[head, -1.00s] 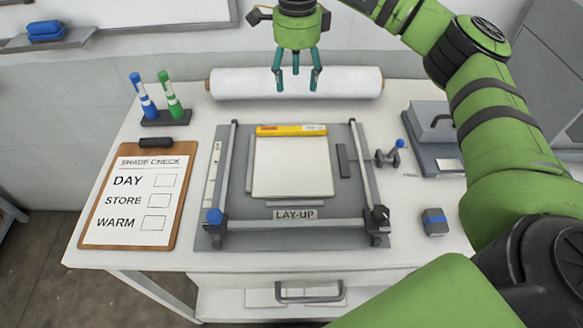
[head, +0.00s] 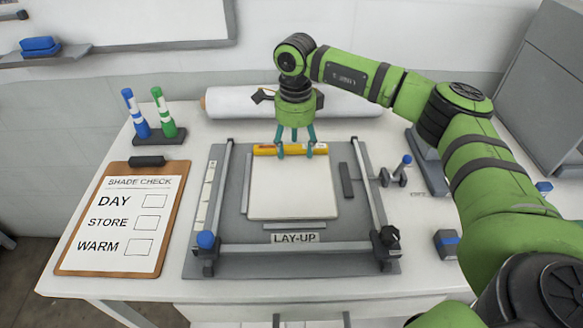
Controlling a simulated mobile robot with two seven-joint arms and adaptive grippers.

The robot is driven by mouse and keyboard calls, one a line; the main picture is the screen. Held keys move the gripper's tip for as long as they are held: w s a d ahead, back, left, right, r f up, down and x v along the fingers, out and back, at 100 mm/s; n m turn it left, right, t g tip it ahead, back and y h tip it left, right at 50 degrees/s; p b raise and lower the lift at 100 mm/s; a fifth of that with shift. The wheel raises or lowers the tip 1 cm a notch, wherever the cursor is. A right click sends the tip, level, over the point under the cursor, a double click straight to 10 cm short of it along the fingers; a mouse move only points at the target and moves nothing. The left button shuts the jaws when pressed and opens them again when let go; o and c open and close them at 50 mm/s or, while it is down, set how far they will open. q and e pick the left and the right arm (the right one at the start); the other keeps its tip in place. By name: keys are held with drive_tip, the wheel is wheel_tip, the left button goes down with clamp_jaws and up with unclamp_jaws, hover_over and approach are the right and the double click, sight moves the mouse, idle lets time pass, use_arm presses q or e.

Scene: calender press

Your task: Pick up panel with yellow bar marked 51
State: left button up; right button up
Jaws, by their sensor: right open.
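The panel (head: 292,190) is a flat, off-white sheet lying on the grey lay-up board. A yellow bar (head: 266,151) runs along its far edge; its marking is too small to read and partly covered. My right gripper (head: 295,155) points down over the yellow bar, with its teal fingers spread open at the bar. I cannot tell whether the fingers touch it. My left gripper is not in view.
The grey lay-up board (head: 345,262) has raised side rails and a front bar with a blue knob (head: 206,240). A white roll (head: 235,102) lies behind. A blue-knobbed lever (head: 406,160) and small block (head: 446,243) sit right.

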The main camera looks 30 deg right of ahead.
drive_tip(key=shift+f, duration=0.1)
clamp_jaws()
idle(0.3)
